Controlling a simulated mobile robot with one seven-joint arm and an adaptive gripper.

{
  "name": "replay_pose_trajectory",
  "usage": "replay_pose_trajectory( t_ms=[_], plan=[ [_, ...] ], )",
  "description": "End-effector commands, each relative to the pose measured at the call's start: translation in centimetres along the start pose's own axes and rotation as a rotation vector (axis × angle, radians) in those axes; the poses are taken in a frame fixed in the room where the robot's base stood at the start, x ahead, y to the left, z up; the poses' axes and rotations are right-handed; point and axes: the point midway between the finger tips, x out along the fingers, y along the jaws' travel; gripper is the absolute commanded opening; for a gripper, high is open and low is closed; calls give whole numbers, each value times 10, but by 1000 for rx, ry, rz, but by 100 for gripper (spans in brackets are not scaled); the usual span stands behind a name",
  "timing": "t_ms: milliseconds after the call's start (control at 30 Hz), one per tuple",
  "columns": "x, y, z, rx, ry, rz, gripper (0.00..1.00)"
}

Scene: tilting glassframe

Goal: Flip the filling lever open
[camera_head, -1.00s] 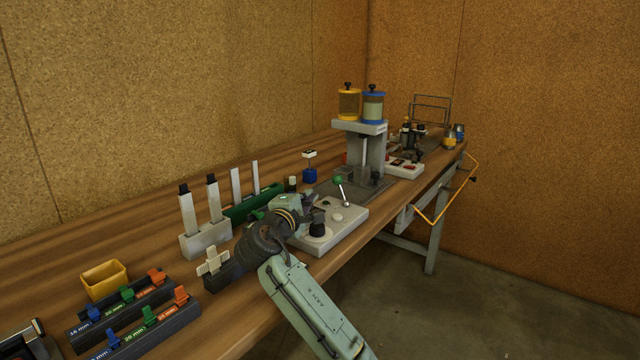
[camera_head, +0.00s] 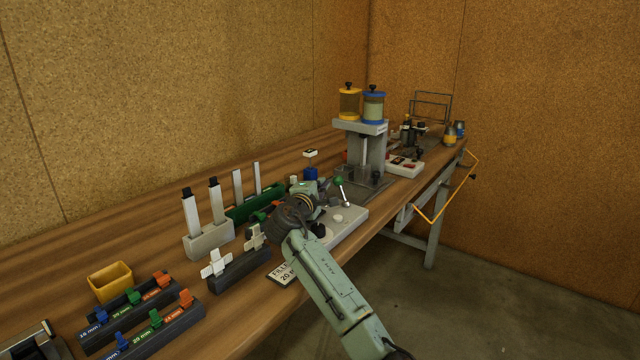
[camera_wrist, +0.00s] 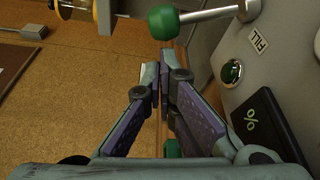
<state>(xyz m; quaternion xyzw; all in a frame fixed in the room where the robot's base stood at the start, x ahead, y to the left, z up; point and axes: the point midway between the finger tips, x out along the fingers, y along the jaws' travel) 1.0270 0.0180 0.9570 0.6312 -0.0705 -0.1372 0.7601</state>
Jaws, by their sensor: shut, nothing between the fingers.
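The filling lever is a metal rod with a green ball knob (camera_head: 339,181), rising from the pale machine panel (camera_head: 347,220). In the wrist view the knob (camera_wrist: 163,22) sits just beyond my fingertips, and its rod (camera_wrist: 215,15) runs right to a round metal mount. A FILL label (camera_wrist: 258,40) is on the panel beside it. My gripper (camera_wrist: 165,68) is shut and empty, with its tips close to the knob; a small gap shows between them in the wrist view. In the head view my gripper (camera_head: 324,188) is left of the lever, its fingers hard to make out.
A green button (camera_wrist: 232,72) and a black tile with a percent sign (camera_wrist: 255,115) lie on the panel right of my fingers. Behind the lever stands a filling column with yellow (camera_head: 349,104) and blue (camera_head: 373,107) canisters. Holders and a yellow bin (camera_head: 110,283) lie to the left.

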Motion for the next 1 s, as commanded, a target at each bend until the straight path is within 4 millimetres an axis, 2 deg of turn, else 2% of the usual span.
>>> replay_pose_trajectory(
  t_ms=[1000],
  plan=[
    [-4,4,9,121,0,42,0]
  ],
)
